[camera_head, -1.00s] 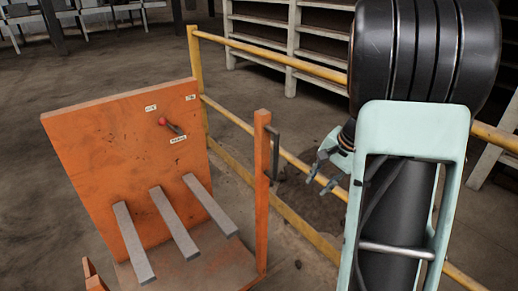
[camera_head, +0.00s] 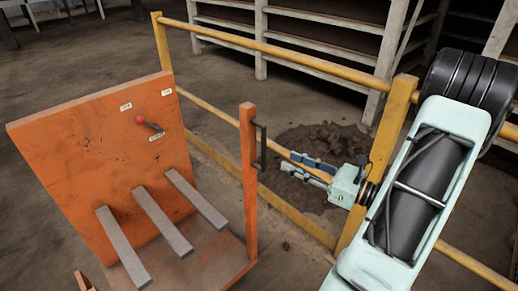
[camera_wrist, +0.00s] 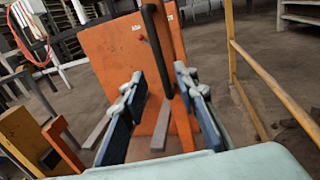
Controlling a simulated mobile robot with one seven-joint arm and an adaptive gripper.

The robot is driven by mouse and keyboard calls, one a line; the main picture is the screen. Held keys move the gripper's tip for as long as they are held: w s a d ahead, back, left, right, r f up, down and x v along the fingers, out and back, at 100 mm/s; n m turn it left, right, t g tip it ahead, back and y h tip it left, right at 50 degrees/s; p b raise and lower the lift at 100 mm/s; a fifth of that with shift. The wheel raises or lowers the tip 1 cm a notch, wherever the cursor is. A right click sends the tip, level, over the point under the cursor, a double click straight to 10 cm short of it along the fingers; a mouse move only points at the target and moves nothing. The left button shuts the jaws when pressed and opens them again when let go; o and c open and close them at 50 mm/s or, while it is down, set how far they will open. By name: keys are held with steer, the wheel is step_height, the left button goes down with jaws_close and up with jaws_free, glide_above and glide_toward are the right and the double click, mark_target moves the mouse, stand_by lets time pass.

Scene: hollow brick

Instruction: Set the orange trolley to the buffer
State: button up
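The orange trolley (camera_head: 95,150) stands at the left in the head view, with a tall back panel, grey bars and an orange post (camera_head: 249,185). A dark handle (camera_head: 262,147) is fixed to the right side of the post. My gripper (camera_head: 304,168) is to the right of the handle, apart from it, with its fingers pointing left toward it. In the wrist view my gripper (camera_wrist: 158,92) is open, its two fingers well apart. The dark handle (camera_wrist: 157,50) appears between them, farther out. Nothing is held. The buffer cannot be made out.
A yellow railing (camera_head: 270,45) runs behind the trolley and my arm, with a yellow post (camera_head: 380,150) close to my gripper. A heap of dark soil (camera_head: 325,150) lies beyond the rail. White shelves (camera_head: 285,22) stand at the back. Bare floor (camera_head: 60,60) lies behind the trolley.

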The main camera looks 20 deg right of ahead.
glide_above(263, 169)
steer(key=shift+w+d+b, duration=0.15)
steer(key=shift+w+b, duration=0.2)
steer(key=shift+b, duration=0.05)
steer(key=shift+c, duration=0.3)
jaws_close()
